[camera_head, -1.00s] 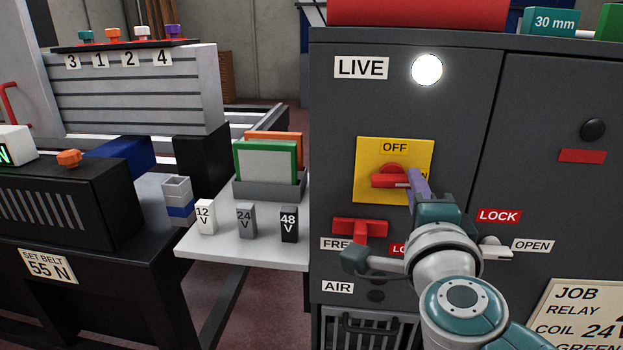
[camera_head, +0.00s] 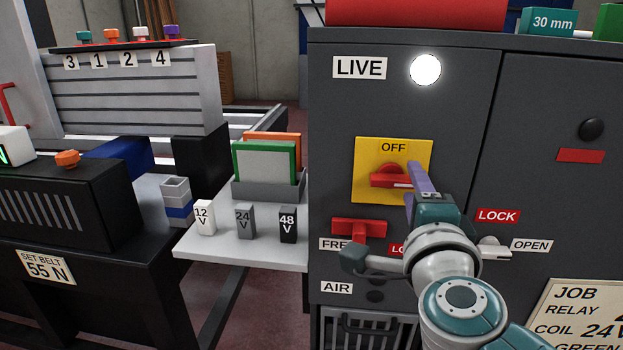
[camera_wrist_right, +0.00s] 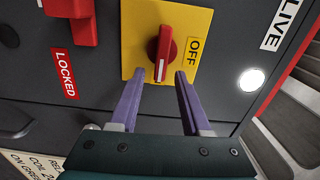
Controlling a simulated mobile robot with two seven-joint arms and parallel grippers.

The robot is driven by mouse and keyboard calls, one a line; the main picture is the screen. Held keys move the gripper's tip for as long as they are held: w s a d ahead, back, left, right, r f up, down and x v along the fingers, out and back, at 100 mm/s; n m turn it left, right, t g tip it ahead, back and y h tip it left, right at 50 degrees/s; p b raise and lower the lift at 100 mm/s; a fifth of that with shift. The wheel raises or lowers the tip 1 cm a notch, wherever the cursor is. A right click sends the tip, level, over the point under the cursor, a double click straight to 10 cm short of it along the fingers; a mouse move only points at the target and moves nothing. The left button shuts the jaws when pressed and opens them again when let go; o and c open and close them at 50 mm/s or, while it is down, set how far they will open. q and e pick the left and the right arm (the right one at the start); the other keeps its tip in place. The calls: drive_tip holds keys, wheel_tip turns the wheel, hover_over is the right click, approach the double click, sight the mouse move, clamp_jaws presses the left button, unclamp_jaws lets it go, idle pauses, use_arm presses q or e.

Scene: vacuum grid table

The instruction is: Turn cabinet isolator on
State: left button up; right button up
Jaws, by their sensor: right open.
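The cabinet isolator is a red rotary handle (camera_head: 388,180) on a yellow plate (camera_head: 366,190) with an OFF label above it. The handle lies horizontal, its white-marked end pointing right, away from OFF. A white lamp (camera_head: 426,70) beside the LIVE label is lit. My right gripper (camera_head: 418,180) is open at the handle's right end. In the right wrist view the handle (camera_wrist_right: 164,50) shows just beyond and between the open purple fingertips (camera_wrist_right: 160,76); I cannot tell whether they touch it. The fingers hide the plate's right side in the head view. My left gripper is out of view.
Below the plate is a red T-shaped handle (camera_head: 360,229) near FREE and LOCKED labels. A pale lever (camera_head: 493,250) sits by OPEN at right. A shelf (camera_head: 250,250) with voltage blocks stands left of the grey cabinet (camera_head: 460,120).

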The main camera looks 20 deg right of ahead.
drive_tip(key=v, duration=1)
drive_tip(key=shift+w+a, duration=0.1)
